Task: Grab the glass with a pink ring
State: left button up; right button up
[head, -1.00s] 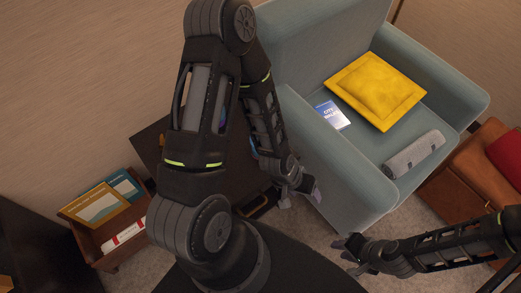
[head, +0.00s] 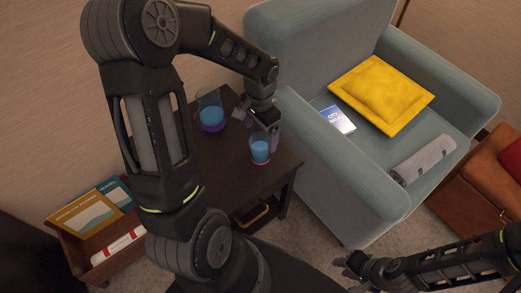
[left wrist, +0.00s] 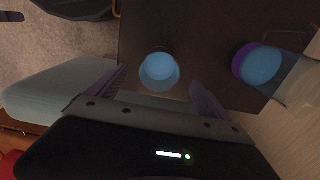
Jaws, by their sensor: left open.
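The glass with a pink ring (head: 260,150) stands upright on a dark side table (head: 232,178). It holds blue liquid and its ring shows at the base. In the left wrist view the glass (left wrist: 160,70) appears ahead of and between my finger tips; its ring is not clear there. My left gripper (head: 264,128) is open and empty, just behind the glass in the head view; whether it touches is unclear. The left wrist view shows both fingers (left wrist: 158,84) spread. My right gripper (head: 353,262) is low at the right, small and dark, its jaws unclear.
A second glass with a purple ring (head: 211,118) stands further back on the table; it also shows in the left wrist view (left wrist: 262,66). A blue armchair (head: 330,165) borders the table's right side. A book box (head: 75,245) is at the left.

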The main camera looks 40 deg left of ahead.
aim_at(261, 146)
pick_arm(q)
jog(key=shift+f, duration=1.25)
jog(key=shift+f, duration=0.1)
notch_tip(261, 146, down, 5)
jog(key=shift+f+b, duration=0.1)
jog(key=shift+b, duration=0.3)
jog(key=shift+c, duration=0.3)
jog(key=c, duration=1.8)
jog(key=shift+r, duration=0.35)
jog(key=shift+r+p, duration=0.65)
jog(key=shift+r, duration=4.1)
